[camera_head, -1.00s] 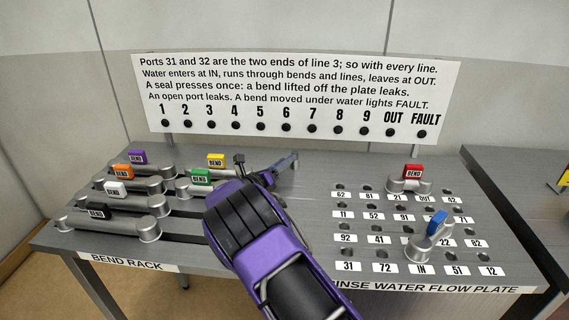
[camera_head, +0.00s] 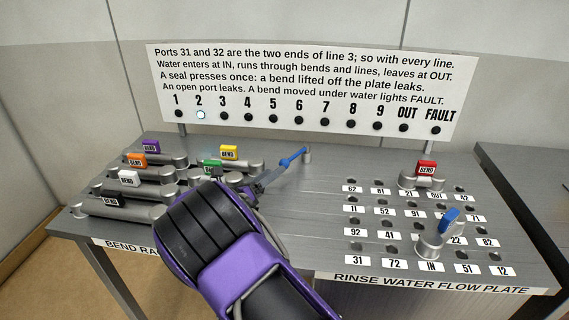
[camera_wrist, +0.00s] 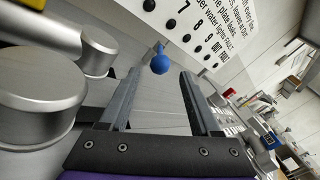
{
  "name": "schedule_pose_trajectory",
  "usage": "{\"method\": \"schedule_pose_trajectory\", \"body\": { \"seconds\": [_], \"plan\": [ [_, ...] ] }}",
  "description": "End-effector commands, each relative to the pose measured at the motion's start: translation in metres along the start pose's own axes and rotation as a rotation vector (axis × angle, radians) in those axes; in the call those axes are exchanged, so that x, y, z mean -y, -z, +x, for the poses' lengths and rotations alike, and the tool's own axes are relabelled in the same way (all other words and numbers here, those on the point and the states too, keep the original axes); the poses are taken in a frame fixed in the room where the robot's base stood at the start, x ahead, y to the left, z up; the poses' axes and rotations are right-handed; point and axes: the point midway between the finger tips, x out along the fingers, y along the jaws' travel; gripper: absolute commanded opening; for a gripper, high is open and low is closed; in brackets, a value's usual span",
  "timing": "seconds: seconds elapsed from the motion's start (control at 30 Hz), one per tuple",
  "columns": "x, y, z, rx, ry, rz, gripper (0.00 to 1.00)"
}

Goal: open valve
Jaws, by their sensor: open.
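The lever points from the post down and left, toward my gripper. My gripper (camera_head: 268,181) is open, just short of the lever's free end in the head view. In the wrist view the lever's round blue knob (camera_wrist: 160,65) shows ahead, between the open fingers (camera_wrist: 155,95) and beyond their tips. Nothing is held. Light 2 (camera_head: 200,115) on the sign is lit; the other lights are dark.
A red bend (camera_head: 426,169) sits at ports 21 and OUT on the flow plate. A blue bend (camera_head: 447,219) stands by IN and 22. Several bends, including a green one (camera_head: 211,167), lie on the rack at left, close beside my gripper. Bare table separates valve and plate.

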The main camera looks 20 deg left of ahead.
Motion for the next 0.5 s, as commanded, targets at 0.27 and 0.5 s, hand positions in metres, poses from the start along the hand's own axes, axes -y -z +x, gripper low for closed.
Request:
{"method": "schedule_pose_trajectory", "body": {
  "seconds": [0.27,0.5],
  "plan": [
    [0.000,-0.001,-0.047,0.000,-0.001,0.000,0.64],
    [0.000,0.000,-0.055,-0.001,0.000,0.000,0.64]
  ]
}}
